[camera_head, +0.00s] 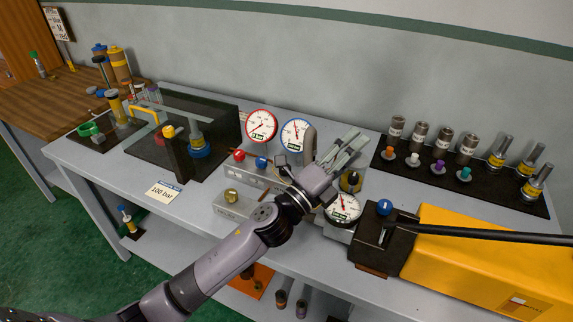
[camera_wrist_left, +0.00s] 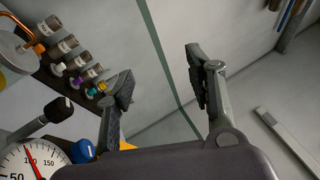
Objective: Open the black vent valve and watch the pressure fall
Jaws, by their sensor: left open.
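My left gripper (camera_head: 346,148) is open and empty above the bench, its fingers pointing to the back right; both fingers also show apart in the left wrist view (camera_wrist_left: 160,88). A valve block (camera_head: 262,180) left of it carries a red knob (camera_head: 239,156) and a blue knob (camera_head: 261,162). A small dark part (camera_head: 285,171) sits at the block's right end; I cannot tell whether it is the black vent valve. A red-rimmed gauge (camera_head: 261,126) and a blue-rimmed gauge (camera_head: 295,133) stand behind. A white-faced gauge (camera_head: 343,208) is below my gripper. My right gripper is not in view.
A yellow pump (camera_head: 465,255) with a long black lever (camera_head: 470,233) and blue knob (camera_head: 384,207) fills the right front. A black tray (camera_head: 415,178) holds several fittings. A clear guard (camera_head: 187,110) stands left, near a "100 bar" card (camera_head: 163,191).

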